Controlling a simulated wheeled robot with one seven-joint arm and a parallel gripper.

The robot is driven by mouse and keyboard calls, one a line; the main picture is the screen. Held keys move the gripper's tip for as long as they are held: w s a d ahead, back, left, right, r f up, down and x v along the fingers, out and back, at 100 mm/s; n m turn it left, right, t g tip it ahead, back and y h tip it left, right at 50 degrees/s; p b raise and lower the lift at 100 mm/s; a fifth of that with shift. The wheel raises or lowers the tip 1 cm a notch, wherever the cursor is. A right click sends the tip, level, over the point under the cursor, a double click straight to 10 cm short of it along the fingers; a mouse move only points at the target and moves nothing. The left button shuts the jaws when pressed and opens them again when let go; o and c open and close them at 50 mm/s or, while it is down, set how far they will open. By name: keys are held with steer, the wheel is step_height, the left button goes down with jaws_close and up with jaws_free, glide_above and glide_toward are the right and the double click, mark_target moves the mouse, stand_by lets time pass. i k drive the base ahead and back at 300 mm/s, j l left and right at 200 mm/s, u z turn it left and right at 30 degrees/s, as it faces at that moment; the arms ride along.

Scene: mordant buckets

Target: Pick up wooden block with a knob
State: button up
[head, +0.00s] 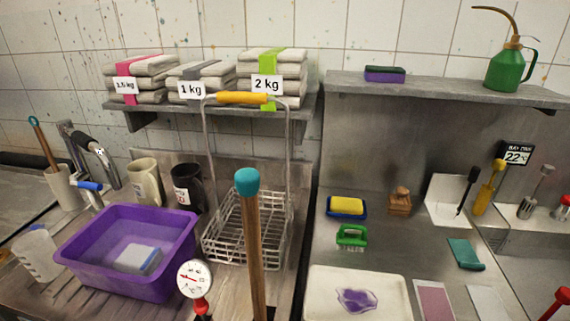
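The wooden block with a knob (400,204) is a small brown block with a rounded knob on top. In the head view it sits on the steel counter right of centre, towards the back wall. It stands apart from its neighbours and nothing hides it. My gripper is not in view.
A yellow sponge in a blue dish (346,208) lies left of the block, a green brush (351,237) nearer. A white tray (410,300) lies in front. A white board (447,207) stands to the right. A teal-capped wooden pole (249,230) rises in the foreground. A shelf (450,91) overhangs.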

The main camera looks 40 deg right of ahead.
mark_target(400, 204)
steer(key=i+j+z, duration=0.2)
steer(key=j, duration=0.4)
steer(key=j+z, duration=0.2)
steer(key=j, duration=0.4)
steer(key=z, duration=1.8)
steer(key=i+j, duration=0.15)
steer(key=i, duration=0.3)
